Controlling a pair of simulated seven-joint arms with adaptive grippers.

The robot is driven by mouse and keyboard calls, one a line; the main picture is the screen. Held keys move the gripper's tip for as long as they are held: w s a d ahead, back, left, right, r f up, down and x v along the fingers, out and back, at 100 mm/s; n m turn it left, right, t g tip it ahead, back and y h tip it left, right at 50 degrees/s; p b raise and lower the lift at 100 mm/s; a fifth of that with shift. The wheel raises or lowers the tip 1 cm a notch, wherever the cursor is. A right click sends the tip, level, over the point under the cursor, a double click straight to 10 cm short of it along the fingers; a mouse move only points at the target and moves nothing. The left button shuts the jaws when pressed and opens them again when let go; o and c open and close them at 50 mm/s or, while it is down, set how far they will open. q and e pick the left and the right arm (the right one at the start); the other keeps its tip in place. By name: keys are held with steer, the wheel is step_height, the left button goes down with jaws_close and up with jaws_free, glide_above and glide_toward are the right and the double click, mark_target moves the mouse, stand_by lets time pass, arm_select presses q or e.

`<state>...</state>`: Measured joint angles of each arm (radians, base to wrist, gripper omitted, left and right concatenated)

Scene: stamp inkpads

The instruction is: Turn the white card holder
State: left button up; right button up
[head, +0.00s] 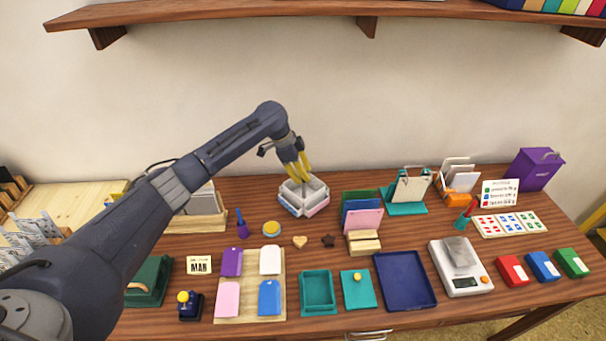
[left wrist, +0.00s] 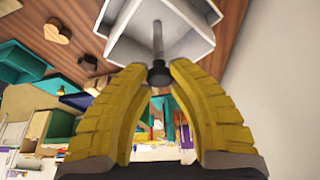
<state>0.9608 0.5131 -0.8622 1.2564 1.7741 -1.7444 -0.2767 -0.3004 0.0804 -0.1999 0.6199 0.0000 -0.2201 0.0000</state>
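The white card holder (head: 303,197) is a many-sided, divided carousel standing on the table near the wall. In the left wrist view its white compartments (left wrist: 190,45) fill the top, with a grey centre post ending in a dark knob (left wrist: 160,74). My left gripper (head: 304,180) has yellow fingers and reaches down over the middle of the holder. In the left wrist view its fingertips (left wrist: 158,70) close in on both sides of the knob and appear to touch it. The far side of the holder's post is hidden. My right gripper is not in view.
A tiered green, blue and pink card stand (head: 362,218) is to the right of the holder. A yellow-topped round pad (head: 271,228), a wooden heart (head: 300,242) and a dark star (head: 328,241) lie in front. A shelf (head: 240,12) runs above.

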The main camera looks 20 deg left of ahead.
arm_select(q)
jaws_close()
steer(key=shift+d+r, duration=0.1)
steer(key=shift+d, duration=0.2)
stand_by(1.6)
steer(key=shift+o, duration=1.6)
jaws_free()
steer(key=shift+d, duration=0.1)
steer(key=o, duration=0.5)
steer(key=shift+a, duration=0.25)
steer(key=shift+a, duration=0.1)
steer(key=shift+a+r, duration=0.2)
steer(key=shift+r, duration=0.1)
steer(key=v, duration=1.1)
steer(key=shift+d+r, duration=0.1)
